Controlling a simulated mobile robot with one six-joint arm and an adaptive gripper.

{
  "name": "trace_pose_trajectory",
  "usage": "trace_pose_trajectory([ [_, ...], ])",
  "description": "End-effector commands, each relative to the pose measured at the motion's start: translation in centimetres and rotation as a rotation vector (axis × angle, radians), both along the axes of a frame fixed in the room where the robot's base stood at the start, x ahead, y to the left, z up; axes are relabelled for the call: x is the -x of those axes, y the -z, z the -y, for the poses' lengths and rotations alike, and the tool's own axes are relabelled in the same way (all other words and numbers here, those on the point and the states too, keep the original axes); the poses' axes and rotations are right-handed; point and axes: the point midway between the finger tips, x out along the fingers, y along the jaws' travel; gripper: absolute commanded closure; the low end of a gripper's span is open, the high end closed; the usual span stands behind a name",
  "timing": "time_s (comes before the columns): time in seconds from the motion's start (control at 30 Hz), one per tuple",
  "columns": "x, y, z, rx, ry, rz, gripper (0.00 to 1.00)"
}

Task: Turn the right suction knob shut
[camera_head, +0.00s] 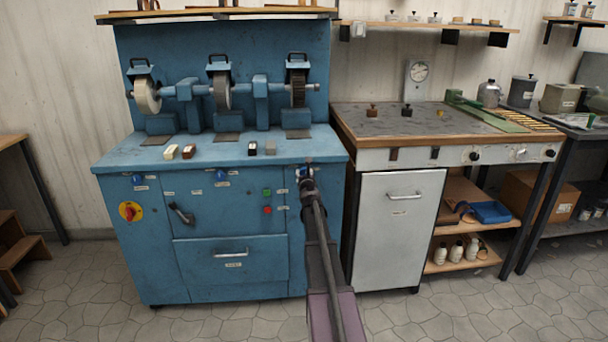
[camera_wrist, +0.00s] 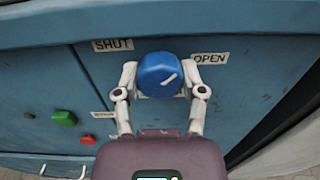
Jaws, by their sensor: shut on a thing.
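The right suction knob (camera_wrist: 161,72) is a round blue knob on the blue cabinet front in the wrist view. The two fingers of my gripper (camera_wrist: 160,84) are closed on it, one on its left side and one on its right. The white mark on the knob slants up and right, towards the OPEN label (camera_wrist: 210,58). The SHUT label (camera_wrist: 113,44) is to the upper left of the knob. In the head view my gripper (camera_head: 307,182) is at the right end of the cabinet front and covers much of the knob.
The blue grinding machine (camera_head: 150,240) has two more blue knobs, the left one (camera_head: 137,180) and the middle one (camera_head: 221,175). The green button (camera_wrist: 65,118) and red button (camera_wrist: 88,139) are left of my gripper. A workbench (camera_head: 345,130) stands to the right.

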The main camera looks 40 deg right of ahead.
Motion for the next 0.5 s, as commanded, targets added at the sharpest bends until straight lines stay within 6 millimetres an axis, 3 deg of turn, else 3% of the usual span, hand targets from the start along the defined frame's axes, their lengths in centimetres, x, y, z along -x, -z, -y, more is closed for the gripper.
trace_pose_trajectory([
  [0.5, -0.20, -0.01, 0.03, 0.117, -0.008, -0.073, 0.95],
])
